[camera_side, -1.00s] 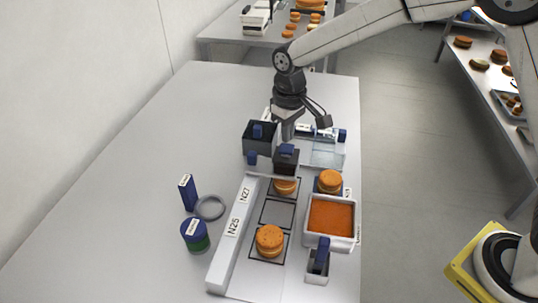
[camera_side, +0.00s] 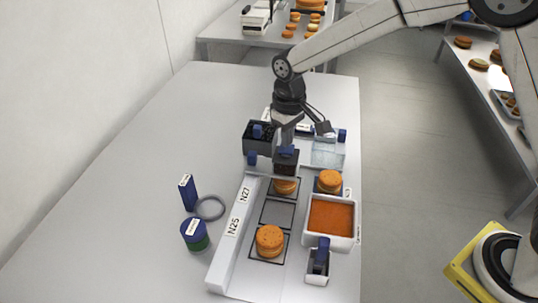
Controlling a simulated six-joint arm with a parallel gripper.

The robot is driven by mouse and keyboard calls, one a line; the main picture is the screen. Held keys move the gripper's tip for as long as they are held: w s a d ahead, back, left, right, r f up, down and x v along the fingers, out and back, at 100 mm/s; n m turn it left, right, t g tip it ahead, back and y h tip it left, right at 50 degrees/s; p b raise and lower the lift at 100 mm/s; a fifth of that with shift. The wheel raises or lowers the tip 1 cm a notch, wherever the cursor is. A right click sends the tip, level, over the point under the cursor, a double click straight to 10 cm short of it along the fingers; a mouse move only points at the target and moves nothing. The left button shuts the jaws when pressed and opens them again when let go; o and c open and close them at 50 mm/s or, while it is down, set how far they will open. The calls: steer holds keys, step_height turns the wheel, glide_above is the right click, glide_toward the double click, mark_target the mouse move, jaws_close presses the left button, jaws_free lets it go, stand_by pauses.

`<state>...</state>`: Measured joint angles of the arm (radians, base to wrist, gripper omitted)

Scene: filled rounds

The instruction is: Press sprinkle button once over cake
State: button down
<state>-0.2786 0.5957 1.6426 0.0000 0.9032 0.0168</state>
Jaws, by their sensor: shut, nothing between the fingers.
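My gripper (camera_side: 285,143) is shut and points down over the dark dispenser. Its fingertips are at the blue button (camera_side: 286,151) on top of the dark dispenser (camera_side: 286,164); the fingers partly hide the button, and I cannot tell whether it is pressed down. An orange round cake (camera_side: 285,186) sits in the far square of the white rail, just in front of and partly under the dispenser. Another orange cake (camera_side: 270,240) sits in the near square. The middle square (camera_side: 278,213) is empty. Sprinkles on the far cake cannot be made out.
A white tray of orange filling (camera_side: 331,217) stands right of the rail, with a third cake (camera_side: 330,180) behind it. A blue-handled holder (camera_side: 319,265) is in front. The left tabletop is clear.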

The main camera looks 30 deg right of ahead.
steer(key=shift+f, duration=1)
steer(key=shift+r, duration=1.65)
steer(key=shift+r, duration=0.15)
steer(key=shift+r, duration=2.9)
steer(key=shift+d+f, duration=0.1)
steer(key=s+d+f+m+t, duration=0.1)
steer(key=s+d+f, duration=0.3)
steer(key=s, duration=0.5)
steer(key=s+d+f+m+t, duration=0.1)
steer(key=s+d+f+m, duration=0.1)
steer(key=s+d, duration=0.7)
steer(key=shift+s+f+t, duration=0.3)
steer(key=shift+s+f, duration=0.15)
steer(key=shift+f, duration=0.45)
